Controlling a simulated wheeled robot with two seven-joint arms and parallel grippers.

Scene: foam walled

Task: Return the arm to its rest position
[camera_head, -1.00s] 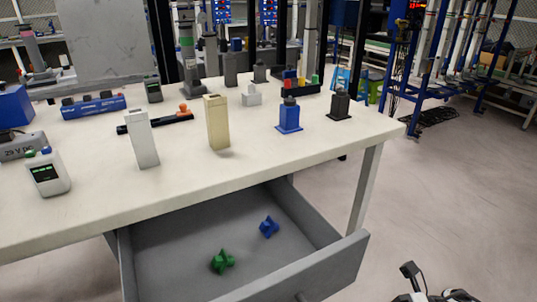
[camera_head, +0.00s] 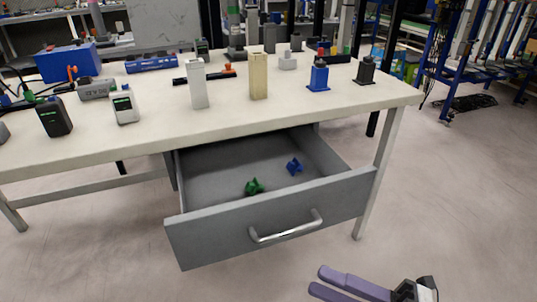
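My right gripper (camera_head: 318,280) shows at the bottom edge, right of centre. Its two purple fingers point left and stand apart with nothing between them. It is in front of the grey drawer (camera_head: 200,228) and appears lower than it, not touching it. The drawer is pulled out under the table, with a green piece (camera_head: 254,187) and a blue piece (camera_head: 295,166) inside. My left gripper is out of view.
The table (camera_head: 240,122) carries a white block (camera_head: 197,84), a beige block (camera_head: 258,76), meters and other items. Its right leg (camera_head: 379,170) stands behind the drawer's right end. The floor (camera_head: 460,190) to the right is clear.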

